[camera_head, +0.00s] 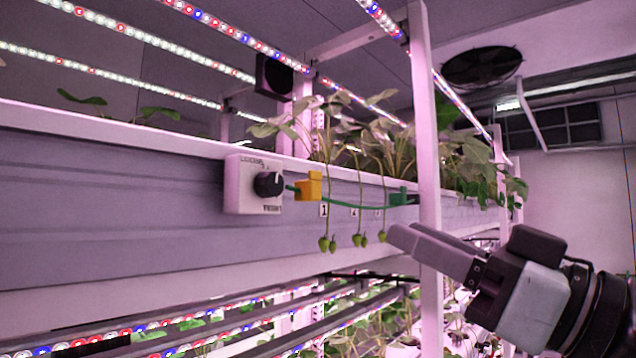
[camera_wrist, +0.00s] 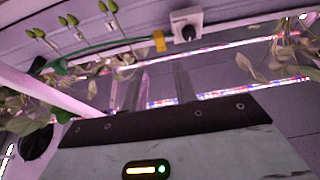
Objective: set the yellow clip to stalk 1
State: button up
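The yellow clip (camera_head: 309,187) sits on a green line (camera_head: 350,206), just right of the knob box and left of stalk 1 (camera_head: 325,218). Stalk 1 hangs over the rack's front beside the label "1" (camera_head: 324,210), with small green berries at its end. The clip also shows in the wrist view (camera_wrist: 158,41), where the scene looks upside down. My gripper (camera_head: 402,238) is to the right of the clip and the hanging stalks, apart from the clip. In the wrist view its fingers (camera_wrist: 157,85) stand apart with nothing seen between them.
A white box with a black knob (camera_head: 268,184) is on the rack face. Two more berry stalks (camera_head: 361,215) hang right of stalk 1, near my fingers. A green clip (camera_head: 398,197) is at the line's right end. A white post (camera_head: 427,130) stands close to my gripper.

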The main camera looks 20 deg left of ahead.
aim_at(317, 191)
jog(key=p+x, duration=0.6)
jog(key=x, duration=0.8)
jog(key=shift+w+a+p, duration=0.1)
jog(key=shift+a+p, duration=0.05)
jog(key=shift+p, duration=0.25)
jog(key=shift+w+a+r, duration=0.1)
jog(key=shift+w+a, duration=0.05)
jog(key=shift+a, duration=0.25)
